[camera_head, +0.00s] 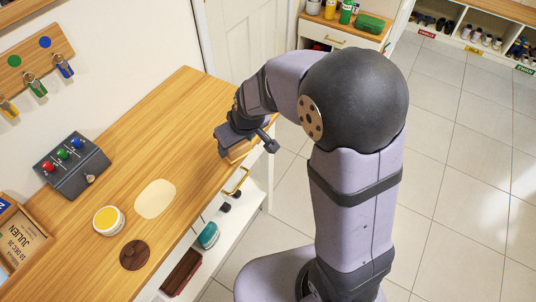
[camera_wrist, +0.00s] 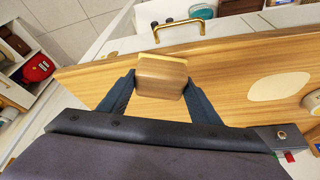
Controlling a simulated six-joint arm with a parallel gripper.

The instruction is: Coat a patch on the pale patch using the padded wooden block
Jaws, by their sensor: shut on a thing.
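The pale patch (camera_head: 155,199) is a cream rounded shape on the wooden counter in the head view. It also shows at the right in the wrist view (camera_wrist: 279,86). My gripper (camera_wrist: 160,80) is shut on the padded wooden block (camera_wrist: 161,77), with one finger on each side of it. In the head view my gripper (camera_head: 238,137) is at the counter's far right end, well away from the patch, and the block (camera_head: 240,151) is partly hidden under it. The block's padded face is not clearly visible. A white tub of yellow paste (camera_head: 108,220) stands open near the patch.
A dark round lid (camera_head: 134,255) lies beside the tub. A dark box with coloured knobs (camera_head: 72,165) stands near the wall. A drawer with a brass handle (camera_wrist: 179,28) is on the counter's front. The counter between gripper and patch is clear.

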